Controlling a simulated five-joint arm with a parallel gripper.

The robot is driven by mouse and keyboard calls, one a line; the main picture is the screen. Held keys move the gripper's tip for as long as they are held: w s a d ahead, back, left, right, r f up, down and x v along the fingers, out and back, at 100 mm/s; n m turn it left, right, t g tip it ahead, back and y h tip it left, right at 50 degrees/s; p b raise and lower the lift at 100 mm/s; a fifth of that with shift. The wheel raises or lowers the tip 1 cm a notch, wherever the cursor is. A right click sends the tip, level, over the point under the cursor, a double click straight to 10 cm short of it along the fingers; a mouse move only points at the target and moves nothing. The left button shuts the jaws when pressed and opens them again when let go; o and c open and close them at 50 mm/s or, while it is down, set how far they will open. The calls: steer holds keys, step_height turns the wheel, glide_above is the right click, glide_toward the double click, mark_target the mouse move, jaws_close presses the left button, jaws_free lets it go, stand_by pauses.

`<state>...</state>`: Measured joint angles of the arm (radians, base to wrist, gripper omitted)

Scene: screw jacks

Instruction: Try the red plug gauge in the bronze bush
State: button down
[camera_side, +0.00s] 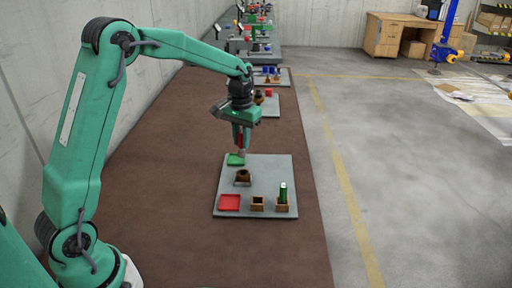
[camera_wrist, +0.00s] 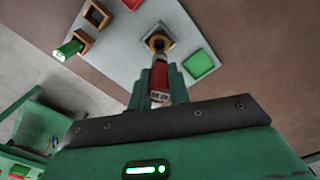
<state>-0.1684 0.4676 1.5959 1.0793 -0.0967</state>
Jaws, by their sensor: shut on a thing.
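My gripper (camera_side: 241,142) is shut on the red plug gauge (camera_wrist: 159,78) and holds it roughly upright, its pale tip down. In the side view the gauge hangs above the plate, near the green tray and higher than the bush. The bronze bush (camera_side: 243,175) sits on a grey block near the middle of the plate, its dark bore facing up. In the wrist view the bush (camera_wrist: 158,42) lies just past the gauge tip, which overlaps its near edge. The tip looks apart from the bush and outside the bore.
The grey plate (camera_side: 233,184) carries a green tray (camera_side: 235,160), a red tray (camera_side: 229,202), an empty wooden holder (camera_side: 257,204) and another wooden holder (camera_side: 282,206) with a green gauge (camera_side: 283,191) standing in it. More plates with parts stand farther back. The brown mat left of the plate is clear.

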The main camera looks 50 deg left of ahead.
mark_target(242, 156)
stand_by(0.3)
steer(key=shift+f, duration=2.5)
steer(key=shift+f, duration=0.75)
stand_by(1.3)
steer(key=shift+r, duration=0.55)
steer(key=shift+f, duration=0.75)
stand_by(1.9)
